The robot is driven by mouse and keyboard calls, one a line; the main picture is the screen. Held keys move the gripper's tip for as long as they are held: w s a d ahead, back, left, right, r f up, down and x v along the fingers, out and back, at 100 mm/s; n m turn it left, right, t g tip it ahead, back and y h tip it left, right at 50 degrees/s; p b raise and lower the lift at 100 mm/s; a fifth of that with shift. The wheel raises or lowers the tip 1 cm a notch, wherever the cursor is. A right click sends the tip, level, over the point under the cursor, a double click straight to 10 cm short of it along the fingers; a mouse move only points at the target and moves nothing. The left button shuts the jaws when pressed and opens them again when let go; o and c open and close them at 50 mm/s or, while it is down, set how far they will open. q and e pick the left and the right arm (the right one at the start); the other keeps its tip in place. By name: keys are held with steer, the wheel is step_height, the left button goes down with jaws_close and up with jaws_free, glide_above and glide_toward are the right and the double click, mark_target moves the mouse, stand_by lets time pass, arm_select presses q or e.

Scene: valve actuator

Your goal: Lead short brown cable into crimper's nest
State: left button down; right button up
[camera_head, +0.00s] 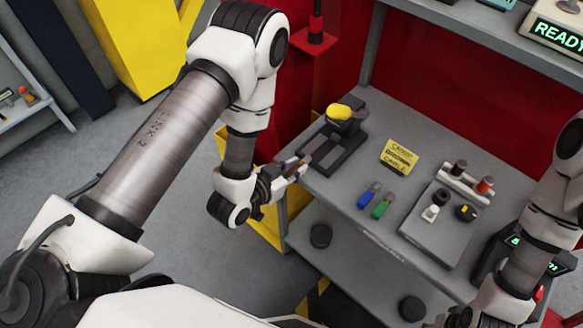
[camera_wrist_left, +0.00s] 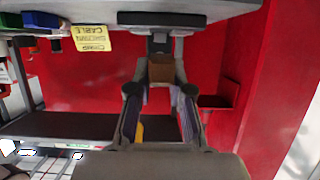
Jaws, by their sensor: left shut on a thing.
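The crimper (camera_head: 334,143), a dark tool with a yellow knob (camera_head: 341,112), stands at the left end of the grey table. My left gripper (camera_head: 297,170) is at the table's left edge, just in front of the crimper, and is shut on the short brown cable (camera_head: 291,160). In the left wrist view the brown cable end (camera_wrist_left: 161,73) shows between the fingertips (camera_wrist_left: 160,92), close to the dark crimper (camera_wrist_left: 160,20). Whether the cable touches the nest cannot be told. My right gripper (camera_head: 462,317) is only partly visible at the bottom edge.
A yellow note (camera_head: 398,157) reads about a brown cable. A grey panel with knobs (camera_head: 437,214) stands to the right. A red wall (camera_head: 420,75) is behind the table.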

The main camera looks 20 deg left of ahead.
mark_target(303, 160)
arm_select(q)
steer(key=x, duration=0.3)
steer(key=shift+w+b, duration=0.35)
steer(key=shift+w, duration=0.15)
steer(key=shift+w+d, duration=0.3)
steer(key=shift+w, duration=0.2)
steer(key=shift+r+b+x, duration=0.2)
steer(key=shift+b+x, duration=0.3)
steer(key=shift+x, duration=1)
steer(key=shift+r+b+x, duration=0.2)
steer(key=shift+b+x, duration=0.3)
steer(key=shift+x, duration=0.95)
steer(key=c, duration=1)
jaws_free()
steer(key=shift+w+d, duration=0.1)
steer(key=shift+w, duration=0.15)
steer(key=v, duration=1.2)
steer(key=shift+f, duration=0.1)
